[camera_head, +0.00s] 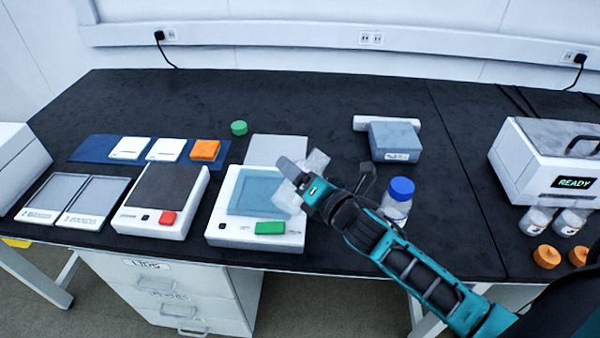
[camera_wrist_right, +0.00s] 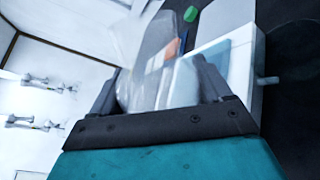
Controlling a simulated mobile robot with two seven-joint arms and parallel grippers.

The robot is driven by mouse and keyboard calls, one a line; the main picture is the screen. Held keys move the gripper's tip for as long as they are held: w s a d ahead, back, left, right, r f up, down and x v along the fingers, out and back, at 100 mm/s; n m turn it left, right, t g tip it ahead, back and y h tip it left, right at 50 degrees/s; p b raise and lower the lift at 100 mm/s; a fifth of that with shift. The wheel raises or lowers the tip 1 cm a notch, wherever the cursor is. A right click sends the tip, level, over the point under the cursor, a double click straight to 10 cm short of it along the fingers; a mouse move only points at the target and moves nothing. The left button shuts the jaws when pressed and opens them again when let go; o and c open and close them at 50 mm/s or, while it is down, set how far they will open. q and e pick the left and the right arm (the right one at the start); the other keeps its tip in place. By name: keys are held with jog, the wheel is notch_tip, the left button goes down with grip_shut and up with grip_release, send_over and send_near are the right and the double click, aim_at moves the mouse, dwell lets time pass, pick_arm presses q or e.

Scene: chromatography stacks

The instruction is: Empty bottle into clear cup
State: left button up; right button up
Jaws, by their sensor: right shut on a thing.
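My right gripper (camera_head: 300,178) is shut on a clear bottle (camera_head: 317,162), above the right part of a white device with a blue-grey top plate (camera_head: 262,190). In the right wrist view, the bottle (camera_wrist_right: 150,75) is between the two fingers and looks uncapped and see-through. Its contents cannot be made out. Another clear shape (camera_head: 287,198) shows below the gripper in the head view; I cannot tell whether it is the cup or part of the bottle. My left gripper is not in view.
A green cap (camera_head: 239,128) lies behind the devices. A blue-capped bottle (camera_head: 397,200) stands right of the gripper, partly behind my arm. A grey-blue box (camera_head: 394,140) is at the back. A white machine reading READY (camera_head: 545,165) stands at right, with orange caps (camera_head: 546,257) in front.

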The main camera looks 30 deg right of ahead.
jog(key=shift+a+f+m, duration=0.1)
jog(key=shift+m, duration=0.3)
jog(key=shift+f+m, duration=0.25)
jog(key=shift+m, duration=0.25)
jog(key=shift+f+m+y, duration=0.2)
jog(key=shift+m+y, duration=0.1)
jog(key=shift+m, duration=0.2)
jog(key=shift+f+m, duration=0.1)
jog(key=shift+m, duration=0.4)
